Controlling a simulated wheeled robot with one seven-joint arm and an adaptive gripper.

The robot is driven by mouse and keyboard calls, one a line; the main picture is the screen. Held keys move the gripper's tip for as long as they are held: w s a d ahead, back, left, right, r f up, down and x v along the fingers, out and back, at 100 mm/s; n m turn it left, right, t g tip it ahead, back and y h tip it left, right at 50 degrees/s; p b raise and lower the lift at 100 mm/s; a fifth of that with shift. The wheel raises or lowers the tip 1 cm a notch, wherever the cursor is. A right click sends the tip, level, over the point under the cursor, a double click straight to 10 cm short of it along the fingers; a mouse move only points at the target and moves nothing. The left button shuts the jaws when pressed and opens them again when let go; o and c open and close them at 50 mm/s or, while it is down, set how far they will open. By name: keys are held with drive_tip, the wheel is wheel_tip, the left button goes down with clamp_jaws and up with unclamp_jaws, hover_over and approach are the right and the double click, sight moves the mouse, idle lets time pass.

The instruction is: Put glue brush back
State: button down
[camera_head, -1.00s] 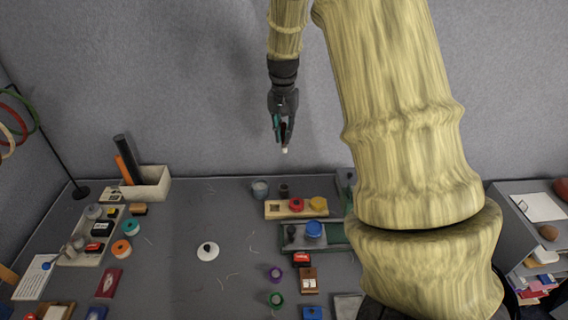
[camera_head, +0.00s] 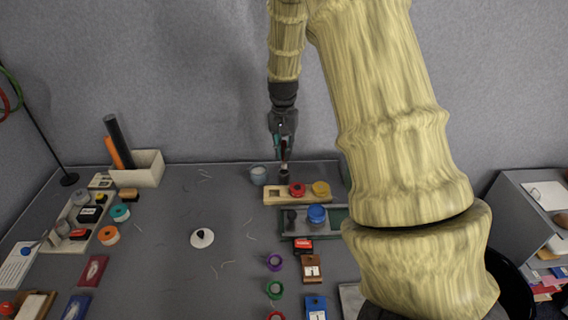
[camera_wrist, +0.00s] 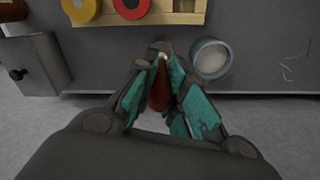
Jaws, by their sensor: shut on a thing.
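My gripper (camera_head: 283,148) points down near the back edge of the table, shut on the glue brush (camera_wrist: 159,92). The brush has a dark red handle and hangs tip down between the teal finger pads; its pale tip shows in the wrist view. A small dark pot (camera_head: 283,173) stands directly below the gripper in the head view. The tip is at or just above the pot's mouth; I cannot tell whether it is inside. In the wrist view the fingers and brush cover most of the pot.
A grey cup (camera_head: 258,176) stands just left of the pot. A wooden tray (camera_head: 272,196) with red and yellow round pieces lies in front, and a green tray (camera_head: 337,213) beyond it toward me. The grey wall is close behind. The table's middle left is mostly clear.

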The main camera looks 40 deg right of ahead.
sight(284, 163)
drive_tip(key=shift+f+p, duration=0.4)
drive_tip(key=shift+f, duration=2.45)
drive_tip(key=shift+r, duration=0.1)
drive_tip(key=shift+a, duration=0.1)
drive_tip(key=c, duration=1.5)
unclamp_jaws()
drive_tip(key=shift+f, duration=0.2)
drive_tip(key=shift+o, duration=0.2)
drive_tip(key=shift+r, duration=0.2)
wheel_tip(284, 163, up, 12)
drive_tip(key=shift+b, duration=1)
drive_tip(key=shift+w, duration=0.1)
